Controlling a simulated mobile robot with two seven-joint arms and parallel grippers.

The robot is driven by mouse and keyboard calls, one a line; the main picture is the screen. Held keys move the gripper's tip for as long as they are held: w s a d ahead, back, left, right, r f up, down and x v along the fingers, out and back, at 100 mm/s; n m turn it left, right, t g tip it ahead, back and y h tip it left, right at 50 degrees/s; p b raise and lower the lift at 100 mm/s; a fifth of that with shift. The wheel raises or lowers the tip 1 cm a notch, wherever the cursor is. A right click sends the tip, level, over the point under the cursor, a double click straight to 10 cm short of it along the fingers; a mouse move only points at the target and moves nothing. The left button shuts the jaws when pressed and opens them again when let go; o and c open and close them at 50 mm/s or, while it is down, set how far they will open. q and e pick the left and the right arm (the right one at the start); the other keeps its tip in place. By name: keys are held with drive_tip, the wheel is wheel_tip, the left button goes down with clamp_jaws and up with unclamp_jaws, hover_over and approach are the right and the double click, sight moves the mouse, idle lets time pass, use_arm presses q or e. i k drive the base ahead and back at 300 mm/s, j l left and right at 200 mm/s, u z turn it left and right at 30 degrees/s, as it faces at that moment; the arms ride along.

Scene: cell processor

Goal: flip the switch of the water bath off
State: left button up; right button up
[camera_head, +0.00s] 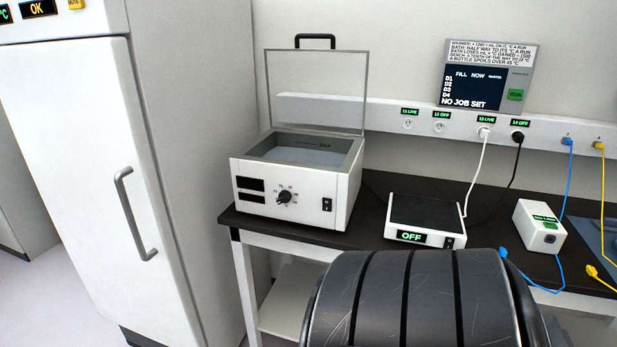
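The water bath (258,205) is a white box on the left end of the dark bench. Its clear lid (318,88) stands raised, and its basin (305,152) is open with what looks like water inside. The front has two dark, blank displays (250,184), a black dial (284,197) and a small black rocker switch (327,204) near the right edge. The rocker's position is too small to tell. Neither of my grippers is in view.
A flat device (426,212) reading OFF and a small white box (539,228) stand to the right on the bench (375,205). Cables hang from the wall sockets. A tall white cabinet (90,140) stands left. A black ribbed rounded form (425,300), unclear what, covers the front right.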

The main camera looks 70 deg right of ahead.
sight(326, 202)
drive_tip(key=j+z, duration=0.1)
drive_tip(key=z, duration=0.4)
drive_tip(key=i+j+z, duration=0.1)
drive_tip(key=z, duration=0.85)
drive_tip(key=j+z, duration=0.15)
drive_tip(key=z, duration=0.35)
drive_tip(key=j+z, duration=0.1)
drive_tip(key=z, duration=0.35)
